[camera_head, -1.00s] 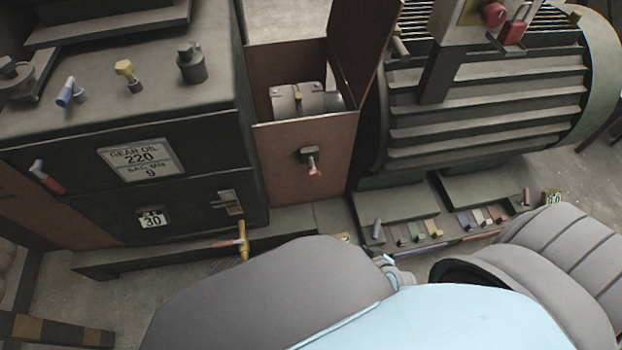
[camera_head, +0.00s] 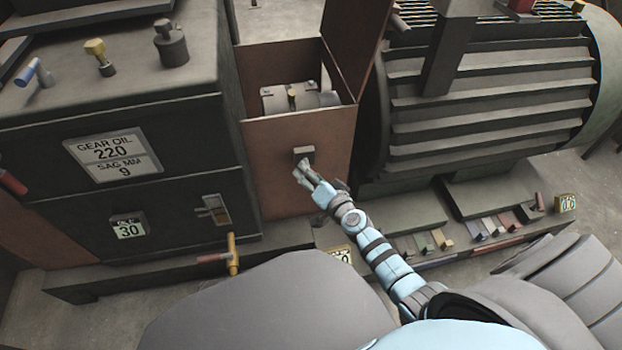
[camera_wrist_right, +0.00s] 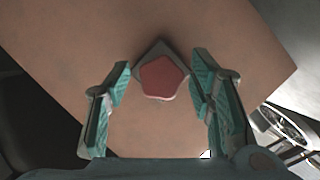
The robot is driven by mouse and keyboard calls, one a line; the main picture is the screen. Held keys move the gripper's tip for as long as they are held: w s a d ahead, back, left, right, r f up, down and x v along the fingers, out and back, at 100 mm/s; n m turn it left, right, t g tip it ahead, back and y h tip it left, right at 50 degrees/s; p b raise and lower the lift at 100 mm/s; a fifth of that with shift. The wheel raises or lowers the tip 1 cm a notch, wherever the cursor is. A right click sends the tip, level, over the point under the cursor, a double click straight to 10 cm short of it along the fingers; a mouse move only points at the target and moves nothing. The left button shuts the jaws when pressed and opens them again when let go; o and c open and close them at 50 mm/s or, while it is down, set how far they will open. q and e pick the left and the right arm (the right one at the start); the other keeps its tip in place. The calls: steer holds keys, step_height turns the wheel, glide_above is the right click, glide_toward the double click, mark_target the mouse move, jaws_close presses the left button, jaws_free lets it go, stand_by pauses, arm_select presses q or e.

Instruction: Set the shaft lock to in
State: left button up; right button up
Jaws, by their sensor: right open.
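A small lever or knob on the front of the brown box appears to be the shaft lock; its dark square mount (camera_head: 304,152) shows in the head view. Its red end (camera_wrist_right: 163,78) faces the camera in the right wrist view, with a dark square plate behind it. My right gripper (camera_head: 303,170) is at the box front, just below the mount, and hides the red end in the head view. In the right wrist view the right gripper (camera_wrist_right: 160,68) is open, with one finger on each side of the red end and gaps visible. My left gripper is not in view.
The brown box (camera_head: 275,190) is open on top, with a grey part (camera_head: 292,97) inside. A dark gearbox (camera_head: 120,190) stands left, with a yellow T-handle (camera_head: 233,255) low in front. A ribbed motor (camera_head: 490,100) stands right, above a row of coloured keys (camera_head: 480,232).

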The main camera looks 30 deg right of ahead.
steer(key=shift+w, duration=0.2)
